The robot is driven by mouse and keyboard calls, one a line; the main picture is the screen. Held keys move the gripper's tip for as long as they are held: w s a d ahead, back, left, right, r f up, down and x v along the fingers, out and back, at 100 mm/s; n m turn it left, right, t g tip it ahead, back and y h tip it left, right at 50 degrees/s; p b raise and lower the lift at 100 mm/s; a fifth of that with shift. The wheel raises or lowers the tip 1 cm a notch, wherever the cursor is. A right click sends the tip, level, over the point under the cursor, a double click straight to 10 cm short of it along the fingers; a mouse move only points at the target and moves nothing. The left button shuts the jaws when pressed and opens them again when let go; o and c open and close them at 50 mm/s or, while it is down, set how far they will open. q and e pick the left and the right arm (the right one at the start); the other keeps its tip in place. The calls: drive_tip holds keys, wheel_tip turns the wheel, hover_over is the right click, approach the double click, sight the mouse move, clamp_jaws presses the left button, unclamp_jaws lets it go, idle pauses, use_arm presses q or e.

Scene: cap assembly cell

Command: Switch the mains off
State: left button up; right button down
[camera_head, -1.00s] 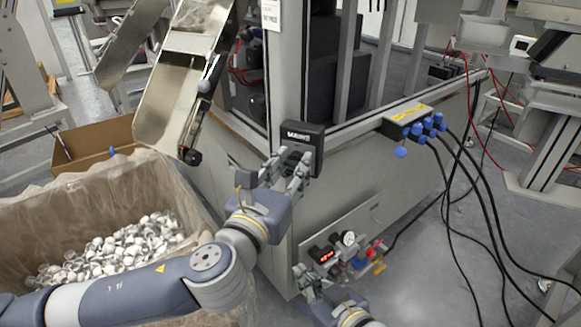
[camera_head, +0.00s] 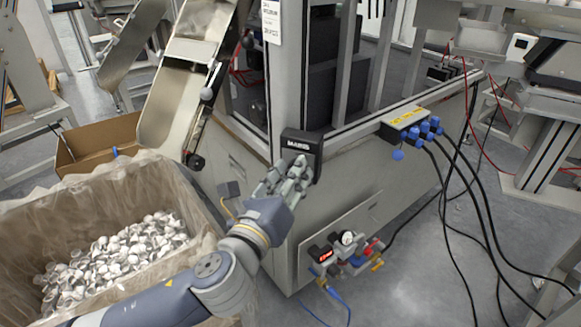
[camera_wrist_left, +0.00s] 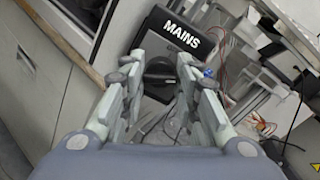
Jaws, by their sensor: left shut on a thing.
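The black mains switch box (camera_head: 302,143), marked "MAINS", is fixed to the corner post of the grey machine. It also shows in the left wrist view (camera_wrist_left: 182,36), with a dark rotary knob (camera_wrist_left: 160,77) below its label. My left gripper (camera_head: 297,170) is at the front of the box, its fingers hiding the knob in the head view. In the left wrist view its two fingers (camera_wrist_left: 158,72) stand on either side of the knob, shut on it. My right gripper is out of view.
A lined bin (camera_head: 100,185) of white and silver caps stands at the left, below a metal chute (camera_head: 168,105). A panel with a gauge and red display (camera_head: 320,253) is below the switch. Blue plugs (camera_head: 425,130) with hanging black cables are at the right.

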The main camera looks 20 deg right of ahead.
use_arm(q)
drive_tip(key=shift+f+n+p, duration=0.1)
drive_tip(key=shift+n+p, duration=3.9)
drive_tip(key=shift+n, duration=2.4)
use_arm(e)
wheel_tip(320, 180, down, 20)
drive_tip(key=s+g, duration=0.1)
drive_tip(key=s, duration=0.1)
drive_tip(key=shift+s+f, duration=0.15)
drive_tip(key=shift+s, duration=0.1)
use_arm(q)
drive_tip(key=o, duration=1.1)
drive_tip(key=shift+a, duration=0.1)
drive_tip(key=v, duration=1.2)
